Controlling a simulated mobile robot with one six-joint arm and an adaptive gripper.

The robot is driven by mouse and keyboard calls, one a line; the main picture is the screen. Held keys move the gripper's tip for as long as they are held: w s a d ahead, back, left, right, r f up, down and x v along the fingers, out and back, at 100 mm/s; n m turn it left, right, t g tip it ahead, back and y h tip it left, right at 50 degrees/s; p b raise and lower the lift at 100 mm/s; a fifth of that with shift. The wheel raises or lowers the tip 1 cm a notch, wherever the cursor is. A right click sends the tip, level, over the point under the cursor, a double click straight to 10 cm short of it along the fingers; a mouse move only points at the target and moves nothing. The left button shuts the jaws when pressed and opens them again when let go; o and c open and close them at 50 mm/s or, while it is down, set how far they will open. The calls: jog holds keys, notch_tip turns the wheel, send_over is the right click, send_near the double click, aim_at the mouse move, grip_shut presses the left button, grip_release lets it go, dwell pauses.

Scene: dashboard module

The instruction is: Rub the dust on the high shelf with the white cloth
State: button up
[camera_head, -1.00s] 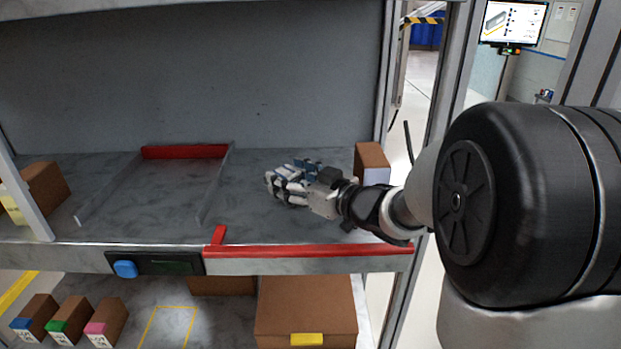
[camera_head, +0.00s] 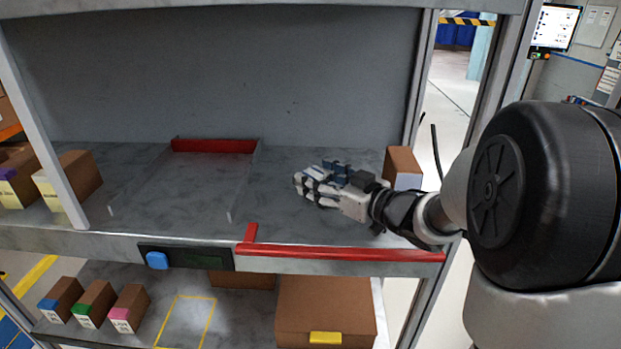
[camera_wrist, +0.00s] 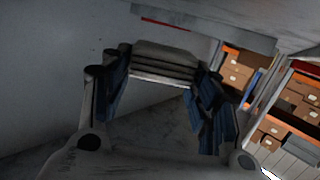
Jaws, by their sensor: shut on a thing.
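My gripper (camera_head: 318,184) is over the right part of the high shelf (camera_head: 285,215), close to its surface. In the wrist view the gripper (camera_wrist: 158,85) is shut on a folded, layered, pale thing that looks like the white cloth (camera_wrist: 163,62). In the head view the fingers mostly hide the cloth. I cannot tell whether the cloth touches the shelf. The shelf top is mottled grey with darker smudges; I cannot tell clearly which of these are the dust.
A brown box (camera_head: 402,167) stands right of my gripper, by the shelf post. A red rail (camera_head: 340,253) runs along the front edge. Another red bar (camera_head: 213,146) lies at the back left. Boxes stand at the far left (camera_head: 75,180) and on the lower shelf (camera_head: 325,305).

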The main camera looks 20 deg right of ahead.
aim_at(327, 180)
jog(key=shift+h, duration=0.3)
jog(key=shift+s+d+f+p, duration=0.3)
jog(key=shift+s+d+p, duration=0.1)
jog(key=shift+d, duration=0.95)
jog(key=shift+s+d+f+p, duration=0.25)
jog(key=shift+s+d+p, duration=0.15)
jog(key=shift+d, duration=0.95)
jog(key=shift+s+d+f+p, duration=0.3)
jog(key=shift+s+d+p, duration=0.1)
jog(key=shift+d, duration=0.95)
jog(key=shift+w+a, duration=0.1)
jog(key=shift+a, duration=0.15)
jog(key=shift+w+a+r+m, duration=0.15)
jog(key=shift+a+m, duration=0.15)
jog(key=shift+a+r, duration=0.1)
jog(key=shift+a, duration=0.05)
jog(key=a, duration=0.1)
jog(key=w+a, duration=0.1)
jog(key=a, duration=0.1)
jog(key=shift+a, duration=0.3)
jog(key=shift+w+a+r+b, duration=0.1)
jog(key=shift+w+a, duration=0.2)
jog(key=shift+a, duration=0.5)
jog(key=shift+w+a+r+b, duration=0.15)
jog(key=shift+w+a, duration=0.2)
jog(key=shift+a, duration=0.4)
jog(key=shift+w+a+f+b, duration=0.1)
jog(key=shift+w+a, duration=0.2)
jog(key=shift+a, duration=0.5)
jog(key=shift+r, duration=0.1)
